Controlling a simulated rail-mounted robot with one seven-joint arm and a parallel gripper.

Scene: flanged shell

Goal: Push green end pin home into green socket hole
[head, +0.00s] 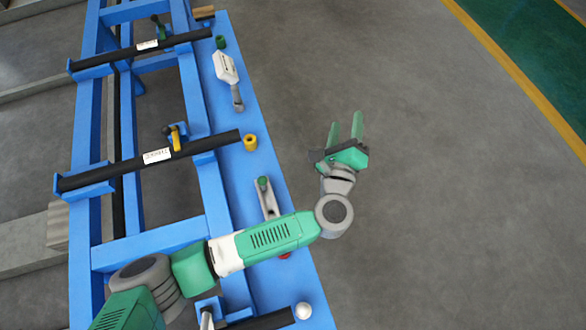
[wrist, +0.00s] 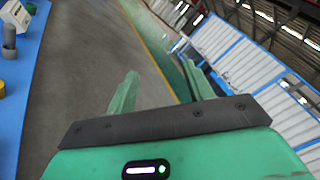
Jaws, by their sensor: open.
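A green piece (head: 161,29) stands at the far black bar (head: 150,48), which carries a white label. A short green cylinder (head: 220,42) stands on the blue bench near that bar's right end. I cannot tell which of these is the end pin, and no open socket hole can be made out. A grey fitting with a green top (head: 264,184) stands closer, beside my arm. My gripper (head: 346,120) is open and empty over the floor, right of the bench and apart from all of these. Its two green fingers also show in the wrist view (wrist: 160,72), with nothing between them.
The blue bench (head: 270,105) runs along the left. On it stand a yellow cylinder (head: 250,142) and a white device with a grey handle (head: 227,68). A nearer labelled bar (head: 205,145) carries a yellow piece. A white ball (head: 303,311) sits near the front. The floor at right is clear.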

